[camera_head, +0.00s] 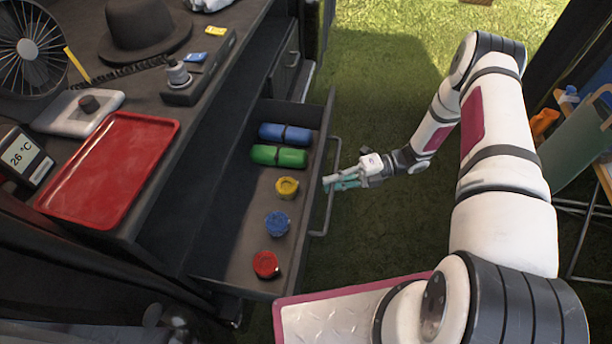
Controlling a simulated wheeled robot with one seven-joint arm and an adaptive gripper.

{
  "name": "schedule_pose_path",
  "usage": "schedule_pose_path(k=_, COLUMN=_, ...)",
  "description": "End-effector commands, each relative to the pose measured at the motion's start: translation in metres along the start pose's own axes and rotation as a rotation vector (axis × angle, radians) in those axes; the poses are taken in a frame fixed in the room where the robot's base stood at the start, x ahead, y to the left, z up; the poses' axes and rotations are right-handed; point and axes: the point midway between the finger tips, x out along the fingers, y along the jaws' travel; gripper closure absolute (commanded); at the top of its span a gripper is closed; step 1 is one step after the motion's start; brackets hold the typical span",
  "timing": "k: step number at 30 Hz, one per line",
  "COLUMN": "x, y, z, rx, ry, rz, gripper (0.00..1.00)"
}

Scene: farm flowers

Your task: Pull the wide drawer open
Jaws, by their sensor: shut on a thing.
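The wide drawer (218,262) stands pulled out from under the dark counter, and its inside is in view. Its long metal bar handle (334,165) runs along the drawer front on the right. My gripper (328,184) is at the middle of this handle, with its teal fingers shut on the bar. In the drawer lie a blue cylinder (285,134) and a green cylinder (279,156). A yellow jar (287,187), a blue jar (277,223) and a red jar (265,264) stand in a row nearer to me.
The counter holds a red tray (110,170), a black hat (144,30), a fan (30,42), a scale (80,111) and a temperature display (22,155). A narrower drawer (286,72) farther back is closed. Grass (390,75) lies open beyond the drawer front. A shelf with goods stands at right.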

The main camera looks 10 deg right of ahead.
Motion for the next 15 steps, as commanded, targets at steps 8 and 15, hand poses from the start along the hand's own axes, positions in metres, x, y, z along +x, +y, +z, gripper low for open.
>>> schedule_pose_path(k=8, x=-0.043, y=-0.01, z=-0.016, rx=0.0, ry=-0.004, rz=-0.002, gripper=1.0)
schedule_pose_path(k=15, x=-0.058, y=-0.013, z=-0.023, rx=-0.001, ry=-0.002, rz=-0.002, gripper=1.0)
